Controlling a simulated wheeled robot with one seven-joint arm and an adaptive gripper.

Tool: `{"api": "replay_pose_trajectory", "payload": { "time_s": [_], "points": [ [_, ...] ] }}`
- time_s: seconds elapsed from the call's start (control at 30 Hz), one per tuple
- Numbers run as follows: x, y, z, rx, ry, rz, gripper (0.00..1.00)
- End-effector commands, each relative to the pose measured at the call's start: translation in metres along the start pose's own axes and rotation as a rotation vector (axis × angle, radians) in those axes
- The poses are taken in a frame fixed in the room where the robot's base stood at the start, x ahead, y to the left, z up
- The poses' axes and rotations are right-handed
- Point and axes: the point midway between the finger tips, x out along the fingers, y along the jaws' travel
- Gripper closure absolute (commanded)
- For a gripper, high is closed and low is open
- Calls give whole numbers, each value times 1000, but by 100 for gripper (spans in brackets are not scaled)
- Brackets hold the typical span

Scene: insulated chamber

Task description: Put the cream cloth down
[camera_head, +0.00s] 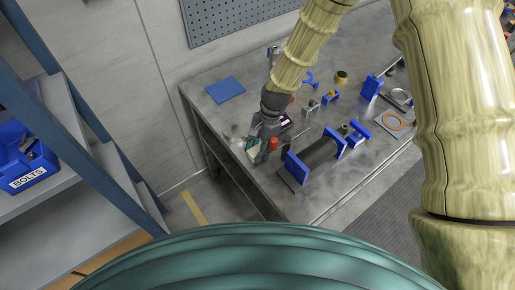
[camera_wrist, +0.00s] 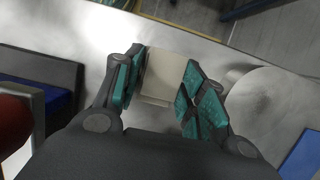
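The cream cloth (camera_wrist: 165,75) is a small, pale folded piece between the teal finger pads of my gripper (camera_wrist: 163,92) in the wrist view. It spans the gap and appears to touch both pads, so my gripper looks shut on it. In the head view my gripper (camera_head: 256,148) is over the near left edge of the grey workbench (camera_head: 215,118), and a bit of the cloth (camera_head: 252,152) shows at its fingertips. The metal bench top (camera_wrist: 90,30) lies beneath the cloth in the wrist view. I cannot tell whether the cloth touches it.
A blue mat (camera_head: 225,90) lies at the bench's back left. A red-topped object (camera_head: 273,144) stands close beside my gripper. A dark cylinder in blue brackets (camera_head: 318,155) is to the right. A pale round patch (camera_wrist: 265,105) is right of the fingers. A shelf holds a blue BOLTS bin (camera_head: 28,165).

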Motion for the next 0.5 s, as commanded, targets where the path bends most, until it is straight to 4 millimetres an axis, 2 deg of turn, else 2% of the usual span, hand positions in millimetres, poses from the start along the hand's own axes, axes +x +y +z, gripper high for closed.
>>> {"api": "replay_pose_trajectory", "payload": {
  "time_s": [0.03, 0.1, 0.5],
  "points": [
    [0, 0, 0, 0, 0, 0, 48],
    [0, 0, 0, 0, 0, 0, 39],
    [-4, 0, 1, 0, 0, -1, 39]
  ]
}}
